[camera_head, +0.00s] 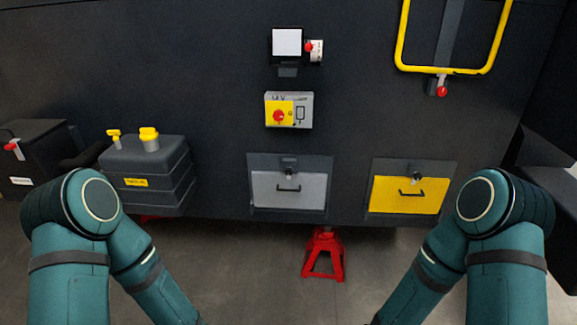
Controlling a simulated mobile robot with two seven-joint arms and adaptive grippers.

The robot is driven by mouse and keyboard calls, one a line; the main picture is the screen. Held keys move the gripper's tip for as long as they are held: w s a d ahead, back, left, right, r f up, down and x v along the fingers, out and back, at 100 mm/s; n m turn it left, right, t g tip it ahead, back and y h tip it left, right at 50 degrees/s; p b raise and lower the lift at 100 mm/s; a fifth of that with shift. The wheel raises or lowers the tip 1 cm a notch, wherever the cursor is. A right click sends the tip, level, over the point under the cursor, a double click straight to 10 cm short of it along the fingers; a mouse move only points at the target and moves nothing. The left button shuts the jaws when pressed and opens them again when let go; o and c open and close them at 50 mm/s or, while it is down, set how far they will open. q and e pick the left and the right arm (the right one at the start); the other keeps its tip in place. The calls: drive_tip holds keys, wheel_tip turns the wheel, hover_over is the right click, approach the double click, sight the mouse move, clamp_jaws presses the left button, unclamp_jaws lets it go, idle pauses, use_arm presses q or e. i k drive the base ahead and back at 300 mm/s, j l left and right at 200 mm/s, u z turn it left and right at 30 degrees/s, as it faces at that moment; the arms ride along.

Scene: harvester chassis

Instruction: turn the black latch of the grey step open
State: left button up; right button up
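The grey step (270,198) is a light grey panel with a dark handle, set in a dark frame low in the chassis wall. Its black latch (289,172) is a small dark part at the panel's top middle, just above the handle. The latch is too small to tell its exact angle. My two teal arms come in from the lower left and lower right and run down out of the frame. Both grippers are outside the picture. Nothing covers the step or its latch.
A yellow step (430,203) with its own latch sits to the right. A red stand (323,255) is on the floor below. A dark tank (147,173) juts out at the left. A switch box (289,110) is above. A yellow rail (440,70) is upper right.

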sight(288, 171)
drive_tip(key=i+l+u, duration=0.15)
drive_tip(key=i+l, duration=0.2)
drive_tip(key=i+l+u, duration=0.1)
drive_tip(key=i+l, duration=0.2)
drive_tip(key=l, duration=0.25)
